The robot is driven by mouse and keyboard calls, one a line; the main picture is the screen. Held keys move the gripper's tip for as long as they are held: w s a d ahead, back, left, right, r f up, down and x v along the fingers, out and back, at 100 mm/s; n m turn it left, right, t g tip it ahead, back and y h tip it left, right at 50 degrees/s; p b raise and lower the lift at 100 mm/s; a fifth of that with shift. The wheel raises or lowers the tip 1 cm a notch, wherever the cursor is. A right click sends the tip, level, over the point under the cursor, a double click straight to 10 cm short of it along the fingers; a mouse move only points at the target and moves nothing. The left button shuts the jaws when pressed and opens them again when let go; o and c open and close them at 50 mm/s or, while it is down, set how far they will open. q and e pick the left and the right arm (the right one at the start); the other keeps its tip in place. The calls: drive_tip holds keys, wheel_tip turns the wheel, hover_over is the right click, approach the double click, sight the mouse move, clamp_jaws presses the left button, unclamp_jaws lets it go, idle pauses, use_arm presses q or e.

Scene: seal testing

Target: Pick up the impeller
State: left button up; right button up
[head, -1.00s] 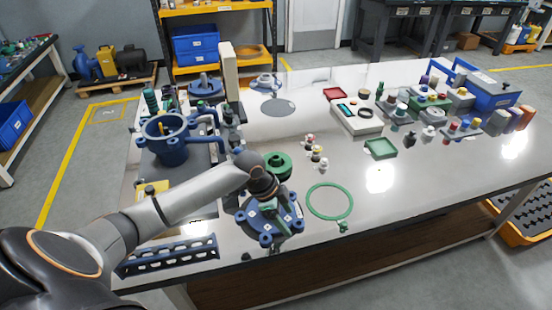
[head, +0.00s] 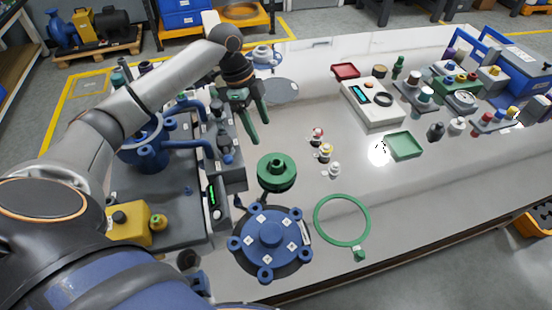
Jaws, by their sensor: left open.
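The impeller appears to be the green round part (head: 277,174) with a raised hub, lying on the light table (head: 310,205) near its front. My left gripper (head: 258,132) is open and empty. It hangs with its fingers pointing down, behind and slightly left of the green part in the head view, apart from it. The green part is fully visible. My right gripper is not in view.
A blue lugged cover (head: 271,238) lies in front of the green part, with a green ring (head: 342,196) to its right. Small fittings (head: 325,153) stand to the right.

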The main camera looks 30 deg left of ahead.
use_arm(q)
hover_over(275, 159)
drive_tip(key=s+a, duration=0.2)
drive_tip(key=x, duration=0.4)
drive_tip(key=a+x, duration=0.1)
drive_tip(key=x, duration=0.1)
drive_tip(key=shift+f, duration=0.4)
drive_tip(key=shift+d+b+x, duration=0.15)
drive_tip(key=shift+x, duration=1.2)
drive_tip(key=shift+d+b+x, duration=0.15)
drive_tip(key=shift+d+x, duration=0.05)
drive_tip(key=shift+x, duration=1.1)
drive_tip(key=shift+w+r, duration=0.1)
drive_tip(key=shift+c, duration=0.3)
clamp_jaws()
drive_tip(key=shift+r, duration=0.1)
